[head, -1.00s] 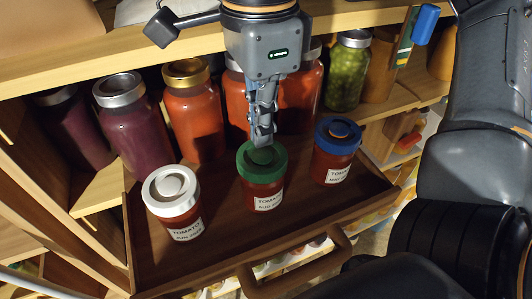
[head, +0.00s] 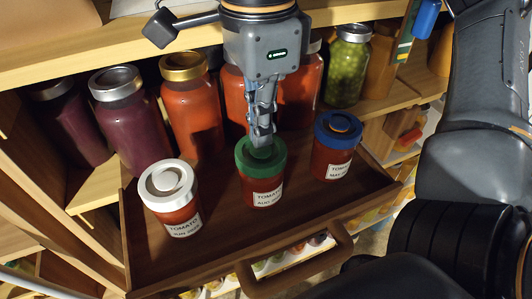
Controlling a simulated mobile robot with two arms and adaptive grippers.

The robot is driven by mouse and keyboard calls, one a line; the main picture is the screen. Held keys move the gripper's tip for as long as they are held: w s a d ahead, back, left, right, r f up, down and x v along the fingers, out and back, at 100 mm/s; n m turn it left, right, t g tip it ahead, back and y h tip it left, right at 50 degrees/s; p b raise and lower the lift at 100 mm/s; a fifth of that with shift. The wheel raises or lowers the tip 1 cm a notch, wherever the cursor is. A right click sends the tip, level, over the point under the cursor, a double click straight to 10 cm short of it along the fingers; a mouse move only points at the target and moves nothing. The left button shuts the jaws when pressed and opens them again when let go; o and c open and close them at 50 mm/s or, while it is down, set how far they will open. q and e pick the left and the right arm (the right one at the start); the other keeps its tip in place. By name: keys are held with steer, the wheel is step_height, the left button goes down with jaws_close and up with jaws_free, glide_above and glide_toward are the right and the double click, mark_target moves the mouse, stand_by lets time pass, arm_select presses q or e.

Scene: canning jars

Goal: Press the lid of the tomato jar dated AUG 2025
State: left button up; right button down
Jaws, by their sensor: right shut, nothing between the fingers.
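Three tomato jars stand upright in a wooden tray (head: 300,224). The middle jar (head: 262,188) has a green lid (head: 274,161), and its label reads TOMATO, AUG, with the year too small to read surely. The left jar (head: 181,214) has a white lid and a label that seems to read JUN. The right jar (head: 331,163) has a blue lid and a label that seems to read MAY. My right gripper (head: 263,144) points down with shut, empty fingers. Its tips are at the green lid and hide part of it; I cannot tell whether they touch. My left gripper is not in view.
Behind the tray, a shelf holds purple jars (head: 129,123), an orange-red jar with a gold lid (head: 190,108) and a green jar (head: 346,72). The tray has a handle (head: 298,265) in front. An upper shelf board (head: 90,62) runs close behind my gripper.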

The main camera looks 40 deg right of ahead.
steer(key=shift+f+b, duration=0.8)
stand_by(0.4)
stand_by(0.5)
steer(key=shift+r+p, duration=2.35)
steer(key=shift+r, duration=1.2)
